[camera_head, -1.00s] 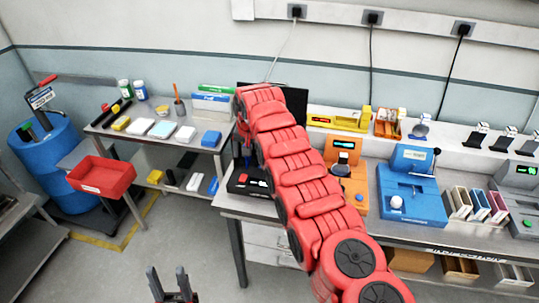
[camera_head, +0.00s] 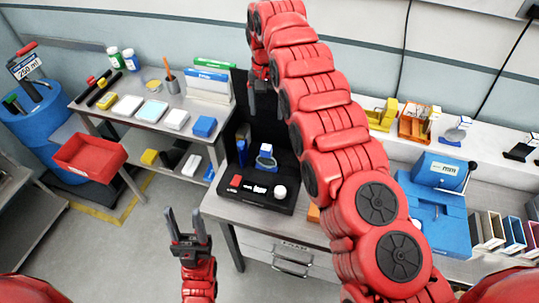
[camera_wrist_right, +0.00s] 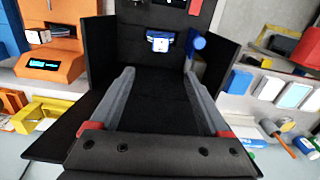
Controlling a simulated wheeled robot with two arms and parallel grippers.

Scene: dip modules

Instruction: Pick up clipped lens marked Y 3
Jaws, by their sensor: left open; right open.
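A small blue-and-white clip-like piece (camera_head: 266,158) stands at the back of the black tray, inside a dark booth. In the right wrist view a blue-and-white piece (camera_wrist_right: 160,42) shows beyond the fingers. I cannot read a Y 3 marking on it. My right gripper (camera_head: 263,98) hangs above the booth, partly behind its own arm. In the wrist view its fingers (camera_wrist_right: 162,98) are spread with nothing between them. My left gripper (camera_head: 188,232) is open and empty, pointing up over the floor in front of the bench, well away from the booth.
The black tray (camera_head: 245,203) also holds a red block and a white round item. Dark booth panels (camera_wrist_right: 115,50) stand close around my right gripper. A blue machine (camera_head: 437,215) stands to the right. A side table (camera_head: 150,120) with several boxes is at left.

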